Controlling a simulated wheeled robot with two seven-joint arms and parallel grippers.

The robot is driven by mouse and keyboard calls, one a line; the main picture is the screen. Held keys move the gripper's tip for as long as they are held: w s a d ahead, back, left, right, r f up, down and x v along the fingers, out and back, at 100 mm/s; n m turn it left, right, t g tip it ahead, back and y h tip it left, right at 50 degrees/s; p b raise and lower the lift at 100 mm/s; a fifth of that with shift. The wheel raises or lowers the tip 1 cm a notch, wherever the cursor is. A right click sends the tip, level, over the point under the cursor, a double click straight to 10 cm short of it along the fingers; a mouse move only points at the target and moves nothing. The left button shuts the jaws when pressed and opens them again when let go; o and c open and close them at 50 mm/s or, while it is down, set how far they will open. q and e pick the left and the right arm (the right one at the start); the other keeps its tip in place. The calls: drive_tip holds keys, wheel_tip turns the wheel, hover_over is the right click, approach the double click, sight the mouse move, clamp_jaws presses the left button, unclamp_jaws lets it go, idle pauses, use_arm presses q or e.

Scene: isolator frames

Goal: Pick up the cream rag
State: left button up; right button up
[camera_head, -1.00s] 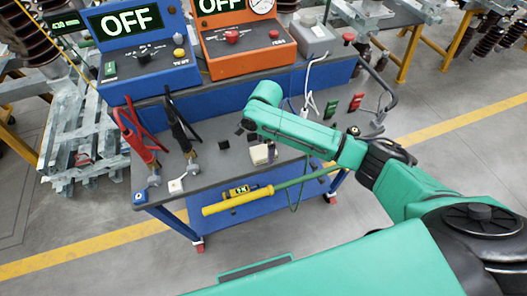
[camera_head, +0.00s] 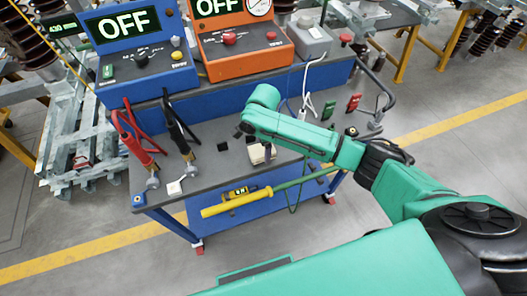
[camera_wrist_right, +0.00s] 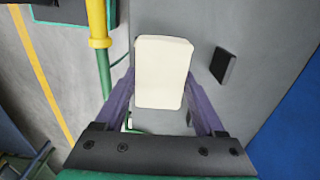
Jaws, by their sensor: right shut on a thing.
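The cream rag (camera_head: 257,155) is a small pale block-like shape at the front part of the grey cart top (camera_head: 215,152). In the right wrist view the rag (camera_wrist_right: 163,70) is a cream rounded rectangle between the two purple fingers. My right gripper (camera_wrist_right: 163,88) is shut on it, one finger at each side. In the head view my green right arm reaches in from the right and its wrist hides part of the gripper. I cannot tell whether the rag touches the cart top. My left gripper is not in view.
A small black block (camera_wrist_right: 224,67) lies beside the rag. Red clamps (camera_head: 137,140) and black clamps (camera_head: 178,132) stand to the left. Blue (camera_head: 138,62) and orange (camera_head: 240,45) control boxes stand behind.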

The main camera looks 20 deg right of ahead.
wheel_tip(320, 180, up, 12)
drive_tip(key=f, duration=0.1)
wheel_tip(320, 180, up, 8)
drive_tip(key=f+p, duration=0.1)
drive_tip(key=p, duration=0.1)
hover_over(263, 149)
drive_tip(key=shift+d+r, duration=0.15)
drive_tip(key=shift+r, duration=0.1)
